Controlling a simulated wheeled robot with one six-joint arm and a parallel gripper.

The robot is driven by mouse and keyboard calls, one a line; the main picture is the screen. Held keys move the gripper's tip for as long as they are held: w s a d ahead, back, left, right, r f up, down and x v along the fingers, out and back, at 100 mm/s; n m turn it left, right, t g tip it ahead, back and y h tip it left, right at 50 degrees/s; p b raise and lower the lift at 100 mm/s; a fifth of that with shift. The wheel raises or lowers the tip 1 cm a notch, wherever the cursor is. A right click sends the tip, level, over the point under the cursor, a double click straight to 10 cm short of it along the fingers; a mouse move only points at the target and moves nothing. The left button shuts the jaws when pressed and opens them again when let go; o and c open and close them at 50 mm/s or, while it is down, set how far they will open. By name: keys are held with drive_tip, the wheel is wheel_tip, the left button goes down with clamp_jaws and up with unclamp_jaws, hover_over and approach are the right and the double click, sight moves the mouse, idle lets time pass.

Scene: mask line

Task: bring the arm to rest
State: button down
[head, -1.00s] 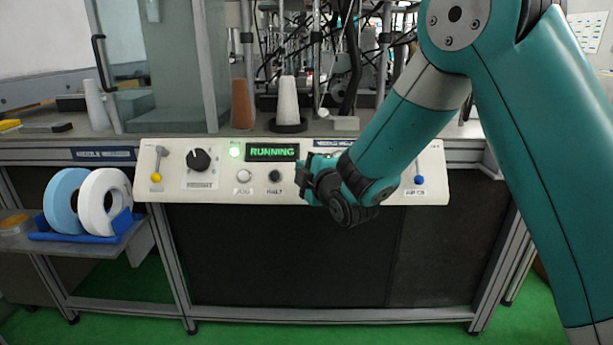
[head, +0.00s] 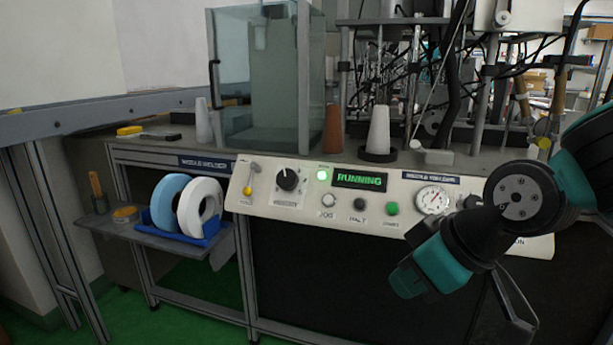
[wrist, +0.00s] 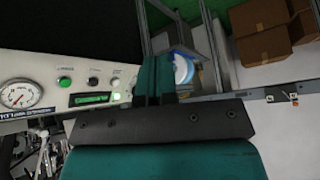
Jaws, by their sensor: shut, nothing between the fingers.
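My gripper (wrist: 156,66) shows in the wrist view as two teal fingers side by side, closed together with nothing between them. My arm comes in from the right of the head view, folded, with its dark wrist joint (head: 518,196) in front of the right part of the control panel (head: 290,212). The fingertips cannot be made out in the head view. The arm hides part of the panel's right end. The panel's display (head: 360,181) reads RUNNING in green, and a green lamp (head: 322,174) beside it is lit.
A pressure gauge (head: 433,200) sits close left of my wrist. A glass guard (head: 265,80), a white cone (head: 379,130) and a brown cone (head: 333,130) stand on the bench behind the panel. A side shelf holds a blue roll (head: 166,203) and a white roll (head: 199,205).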

drive_tip(key=s+d+m+g, duration=0.1)
drive_tip(key=s+g, duration=0.3)
drive_tip(key=s, duration=0.8)
wheel_tip(320, 180, up, 26)
drive_tip(key=h+p, duration=0.1)
drive_tip(key=p, duration=2.4)
drive_tip(key=shift+s+d+f+m, duration=0.15)
drive_tip(key=shift+s+d+m, duration=0.05)
drive_tip(key=shift+s+m, duration=0.15)
